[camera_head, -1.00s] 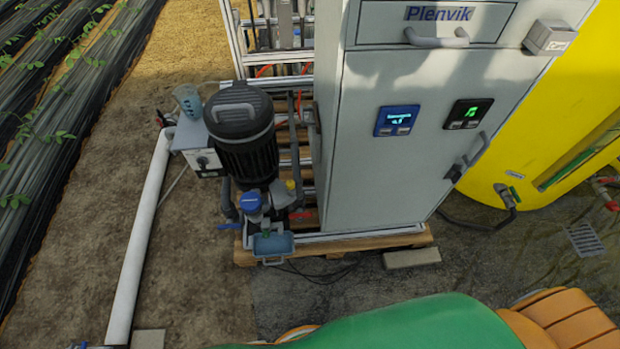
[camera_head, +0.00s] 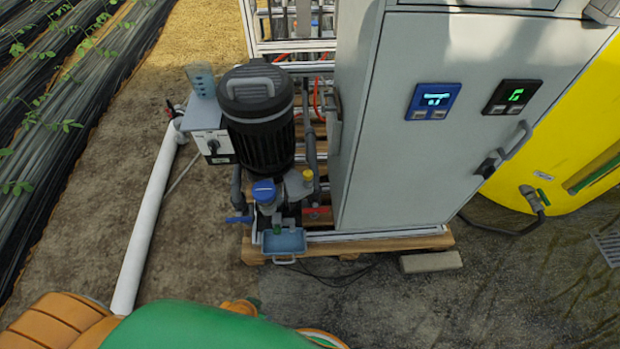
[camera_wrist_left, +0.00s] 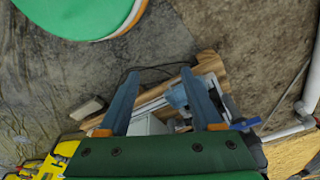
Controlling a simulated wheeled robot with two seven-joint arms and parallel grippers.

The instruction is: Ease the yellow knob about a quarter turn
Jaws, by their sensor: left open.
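The yellow knob (camera_head: 308,176) is small and sits low on the pump assembly, right of a blue cap (camera_head: 264,191) and below the black motor (camera_head: 258,120). My left gripper (camera_wrist_left: 160,74) shows only in the left wrist view, with its two blue-grey fingers spread apart and nothing between the tips. The fingers point over the ground by the pallet, and I cannot make out the yellow knob in that view. My right gripper is in neither view.
A grey cabinet (camera_head: 390,150) stands right of the pump. A blue tray (camera_head: 284,242) sits in front, above the wooden pallet (camera_head: 350,247). A red handle (camera_head: 317,211) is below the knob. A white pipe (camera_head: 148,225) runs at left.

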